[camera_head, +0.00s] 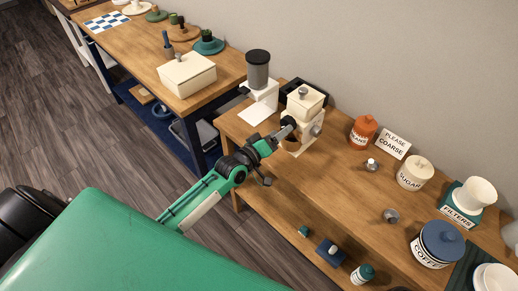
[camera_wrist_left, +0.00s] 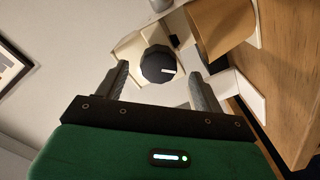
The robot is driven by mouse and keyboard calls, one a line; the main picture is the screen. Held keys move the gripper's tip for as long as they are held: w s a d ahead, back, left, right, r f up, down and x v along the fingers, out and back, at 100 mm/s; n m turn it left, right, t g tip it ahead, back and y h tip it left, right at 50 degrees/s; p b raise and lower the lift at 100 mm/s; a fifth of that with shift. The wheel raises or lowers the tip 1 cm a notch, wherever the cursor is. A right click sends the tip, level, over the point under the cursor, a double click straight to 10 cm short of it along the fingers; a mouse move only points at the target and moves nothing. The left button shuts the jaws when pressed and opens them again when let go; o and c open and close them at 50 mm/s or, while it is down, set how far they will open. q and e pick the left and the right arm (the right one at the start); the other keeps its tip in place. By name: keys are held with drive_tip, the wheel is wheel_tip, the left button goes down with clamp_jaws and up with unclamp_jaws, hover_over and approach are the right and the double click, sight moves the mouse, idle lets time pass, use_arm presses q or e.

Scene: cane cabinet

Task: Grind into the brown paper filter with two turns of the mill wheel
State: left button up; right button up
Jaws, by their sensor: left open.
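The cream mill (camera_head: 305,103) stands on the wooden counter with a small grey knob on its lid. Its dark faceted wheel, with a pale mark, shows in the left wrist view (camera_wrist_left: 157,64). My left gripper (camera_head: 279,136) is open at the mill's left side; in the wrist view its fingers (camera_wrist_left: 159,72) lie on either side of the wheel, and contact cannot be told. The brown paper filter (camera_head: 292,144) is under the mill, partly hidden by my gripper. A brown curved surface (camera_wrist_left: 222,28), apparently this filter, shows in the wrist view. My right gripper is not in view.
A white grinder with a dark hopper (camera_head: 258,72) stands left of the mill. An orange jar (camera_head: 362,130), a "PLEASE COARSE" sign (camera_head: 393,144), a sugar jar (camera_head: 415,174) and a blue coffee jar (camera_head: 438,245) stand to the right.

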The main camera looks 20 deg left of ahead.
use_arm(q)
drive_tip(key=b+v, duration=0.2)
drive_tip(key=v, duration=0.8)
